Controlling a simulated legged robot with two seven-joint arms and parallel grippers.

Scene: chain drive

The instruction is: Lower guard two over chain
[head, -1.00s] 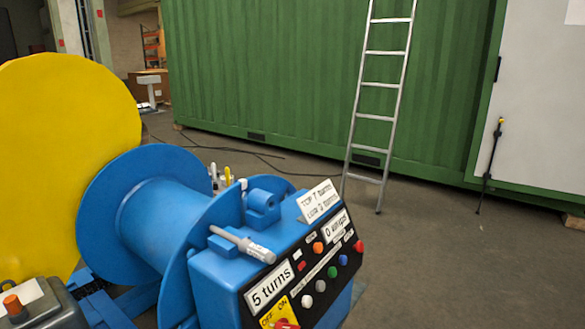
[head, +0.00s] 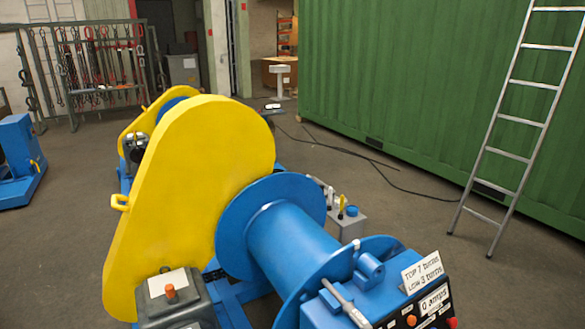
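A large yellow guard (head: 190,185) stands upright beside the blue drum (head: 290,240), with a small yellow handle (head: 120,202) on its left edge. A second, smaller yellow guard (head: 140,119) shows partly behind it, next to another blue round part (head: 178,92). No label shows which one is guard two. Neither of my grippers is in view.
A blue control box with buttons (head: 410,320) is at the lower right, and a grey box with an orange knob (head: 172,305) at the bottom. A ladder (head: 515,130) leans on a green container (head: 410,90). Open floor (head: 75,240) lies left of the machine.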

